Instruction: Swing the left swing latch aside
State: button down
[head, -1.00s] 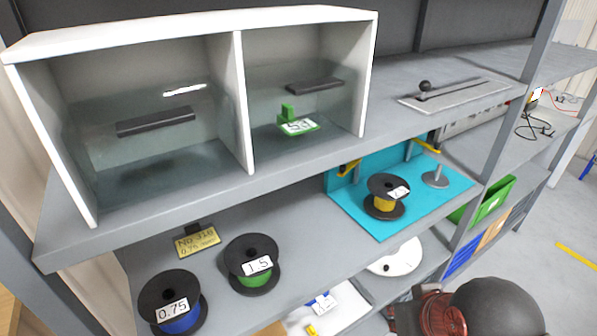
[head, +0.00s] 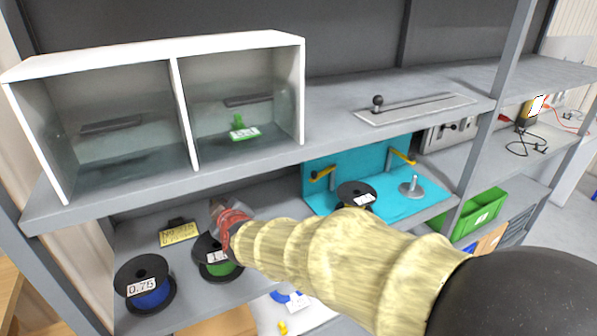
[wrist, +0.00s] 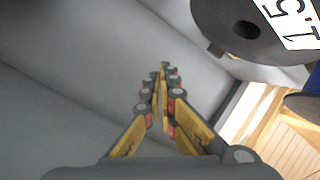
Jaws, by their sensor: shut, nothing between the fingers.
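The left swing latch (head: 322,174) is a yellow bar with a dark end, at the left side of the turquoise fixture (head: 338,157) on the lower shelf. A second yellow latch (head: 403,157) is at the fixture's right side. A black reel (head: 356,193) stands on the fixture, its lower part hidden by my arm. My gripper (head: 219,208) is left of the left latch and apart from it, over the shelf by the green reel. In the wrist view my gripper (wrist: 163,70) has its fingers together with nothing between them. The latch does not show there.
The green 1.5 reel (head: 222,268) is partly behind my gripper, and its flange shows in the wrist view (wrist: 225,28). A blue 0.75 reel (head: 150,293) and a yellow tag (head: 179,233) are to the left. The white cabinet (head: 240,41) stands on the upper shelf. A green bin (head: 480,216) is at right.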

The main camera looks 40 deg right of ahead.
jog(key=d+f+g+h+b, duration=0.1)
jog(key=d+h, duration=0.3)
jog(key=d, duration=0.5)
jog(key=d+f+g+h+b, duration=0.1)
jog(key=d+h, duration=0.3)
jog(key=d, duration=0.5)
jog(key=w+d+f+n+g+h, duration=0.1)
jog(key=d+h, duration=0.2)
jog(key=d, duration=0.7)
jog(key=shift+d+f+h+b, duration=0.1)
jog(key=shift+f+h+b, duration=0.05)
jog(key=shift+h+b, duration=0.25)
jog(key=shift+s+d+f, duration=0.1)
jog(key=shift+s+d, duration=0.05)
jog(key=shift+s, duration=0.25)
